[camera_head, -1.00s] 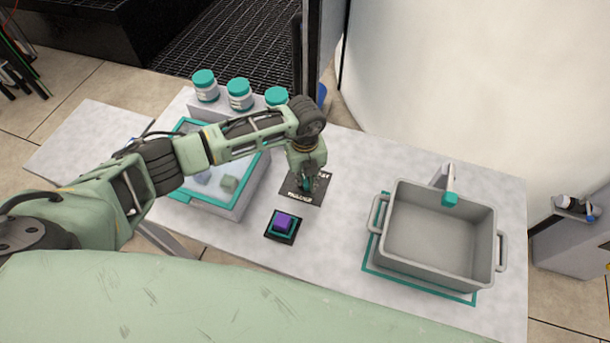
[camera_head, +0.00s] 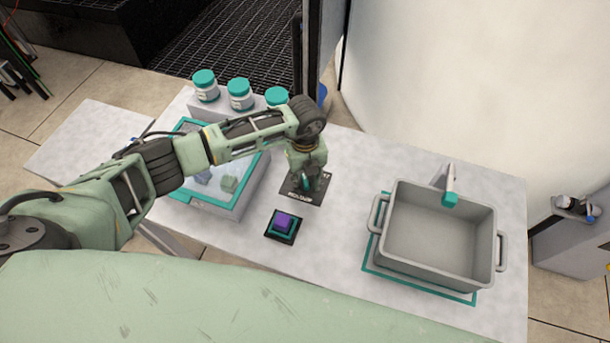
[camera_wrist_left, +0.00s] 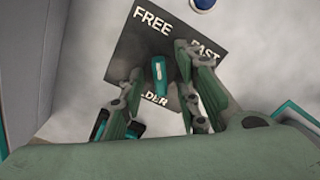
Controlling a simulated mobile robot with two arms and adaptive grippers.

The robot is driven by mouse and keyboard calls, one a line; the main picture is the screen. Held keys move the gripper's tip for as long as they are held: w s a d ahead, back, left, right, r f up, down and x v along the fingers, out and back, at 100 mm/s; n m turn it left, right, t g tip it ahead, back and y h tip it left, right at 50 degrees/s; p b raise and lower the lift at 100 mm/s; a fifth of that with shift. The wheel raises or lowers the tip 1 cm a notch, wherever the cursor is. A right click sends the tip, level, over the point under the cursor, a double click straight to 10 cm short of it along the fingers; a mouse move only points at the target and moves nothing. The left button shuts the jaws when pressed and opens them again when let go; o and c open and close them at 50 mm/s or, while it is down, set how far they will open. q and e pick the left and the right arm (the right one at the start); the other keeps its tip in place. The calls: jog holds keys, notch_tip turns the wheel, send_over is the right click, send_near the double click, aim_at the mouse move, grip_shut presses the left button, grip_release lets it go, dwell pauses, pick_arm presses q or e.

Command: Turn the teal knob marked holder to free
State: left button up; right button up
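The teal knob (camera_wrist_left: 160,77) stands on a dark plate (camera_wrist_left: 128,50) lettered FREE, FAST and, partly hidden, HOLDER. It is a narrow bar with a pale line, lying nearly upright in the left wrist view, its upper end toward the gap between FREE and FAST. My left gripper (camera_head: 309,187) is over the plate (camera_head: 308,202) in the head view. In the left wrist view its two fingers (camera_wrist_left: 160,95) are spread on either side of the knob, with gaps showing on both sides. My right gripper is out of view.
A purple block (camera_head: 283,219) sits on a black pad just in front of the plate. A teal-rimmed case (camera_head: 238,207) is left, teal-lidded jars (camera_head: 239,95) behind. A grey tote (camera_head: 438,273) stands right. The tabletop between plate and tote is clear (camera_head: 350,185).

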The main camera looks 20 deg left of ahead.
aim_at(305, 179)
pick_arm(q)
notch_tip(305, 179, up, 12)
dwell(0.6)
dwell(0.4)
